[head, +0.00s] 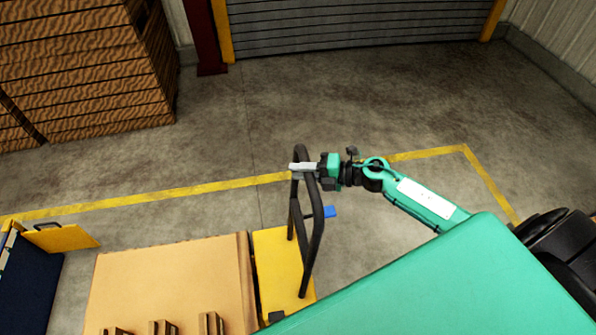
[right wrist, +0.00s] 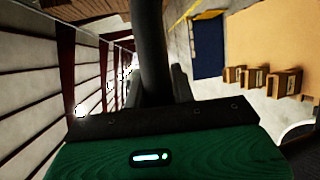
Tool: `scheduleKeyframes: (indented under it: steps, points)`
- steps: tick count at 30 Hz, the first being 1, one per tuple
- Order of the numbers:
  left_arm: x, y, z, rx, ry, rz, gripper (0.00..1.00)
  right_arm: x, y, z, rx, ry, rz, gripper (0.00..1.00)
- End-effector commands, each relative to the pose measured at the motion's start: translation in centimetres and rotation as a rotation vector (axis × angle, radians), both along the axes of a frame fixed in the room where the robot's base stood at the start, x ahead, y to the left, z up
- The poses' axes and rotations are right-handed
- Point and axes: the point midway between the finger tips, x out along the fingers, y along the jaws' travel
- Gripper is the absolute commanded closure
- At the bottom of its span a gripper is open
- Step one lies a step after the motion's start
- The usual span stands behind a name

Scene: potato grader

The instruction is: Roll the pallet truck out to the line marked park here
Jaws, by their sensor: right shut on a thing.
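In the right wrist view the black handle bar (right wrist: 151,45) rises from between the jaws. A tan load or deck (head: 170,272) lies directly left of the yellow body. Its forks are not visible. A yellow floor line (head: 190,192) runs beyond the truck; no "park here" lettering is readable. My left gripper is not in view.
Stacked wooden crates (head: 85,75) stand at the upper left. A grey roller shutter (head: 365,25) with yellow posts closes the back. A dark blue bin (head: 28,285) with a yellow flap is at the lower left. Bare concrete floor (head: 340,105) lies open between line and shutter.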

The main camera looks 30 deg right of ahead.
Motion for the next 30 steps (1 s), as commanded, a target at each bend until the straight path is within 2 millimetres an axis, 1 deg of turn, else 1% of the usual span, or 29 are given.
scheduleKeyframes:
  steps: [1,2,4,5,13,17,20,30]
  points:
    - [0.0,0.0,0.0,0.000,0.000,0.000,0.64,0.1,-0.2,-0.1,-0.003,0.000,-0.005,1.00]
    - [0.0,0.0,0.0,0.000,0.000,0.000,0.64,0.1,-0.2,-0.1,-0.003,0.000,-0.005,0.71]
    - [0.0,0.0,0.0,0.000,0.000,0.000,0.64,0.1,-0.2,-0.1,-0.003,0.001,-0.005,0.57]
    - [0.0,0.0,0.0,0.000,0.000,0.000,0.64,0.1,-0.2,-0.1,-0.002,0.000,-0.004,0.53]
    - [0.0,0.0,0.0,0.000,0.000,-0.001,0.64,0.0,-0.1,0.0,-0.001,0.000,-0.002,0.53]
    - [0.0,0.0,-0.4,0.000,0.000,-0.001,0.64,-0.4,-0.6,-0.1,-0.001,0.001,-0.003,0.53]
    - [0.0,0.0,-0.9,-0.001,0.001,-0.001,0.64,-1.2,-1.6,0.0,-0.003,0.002,-0.003,0.53]
    - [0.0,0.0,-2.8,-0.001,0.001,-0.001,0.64,-4.7,-6.2,0.9,-0.004,0.003,-0.004,0.53]
